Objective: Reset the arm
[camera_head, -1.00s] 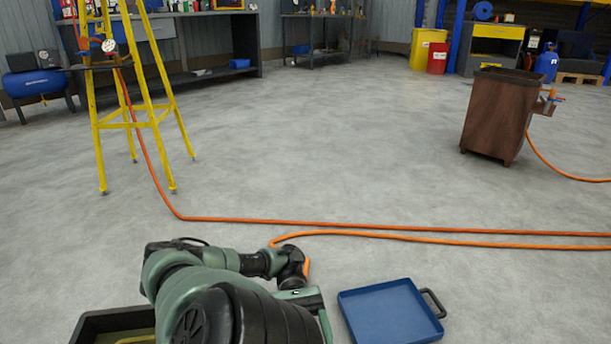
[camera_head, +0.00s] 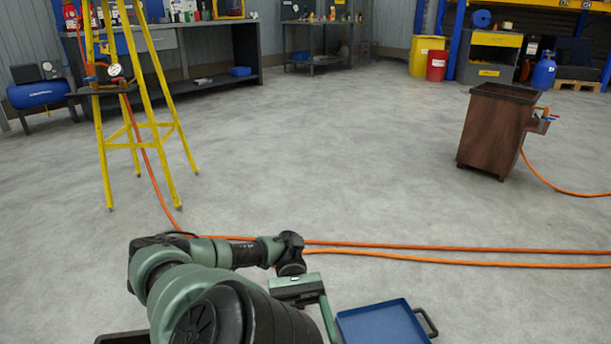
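My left arm comes in from the bottom, left of centre. Its dark green gripper (camera_head: 300,300) hangs at the wrist end, pointing down. One finger shows at the right end of the gripper body, set wide; the other is hidden behind my arm. Nothing shows held in it. The gripper is just left of a blue tray (camera_head: 384,325) with a black handle on the floor; I cannot tell whether they touch. My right gripper is out of view.
Orange hoses (camera_head: 450,249) cross the floor beyond my arm. A yellow stand (camera_head: 150,125) is on the left, a brown bin (camera_head: 490,131) on the right. A dark container (camera_head: 125,338) lies partly hidden at bottom left. The middle floor is clear.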

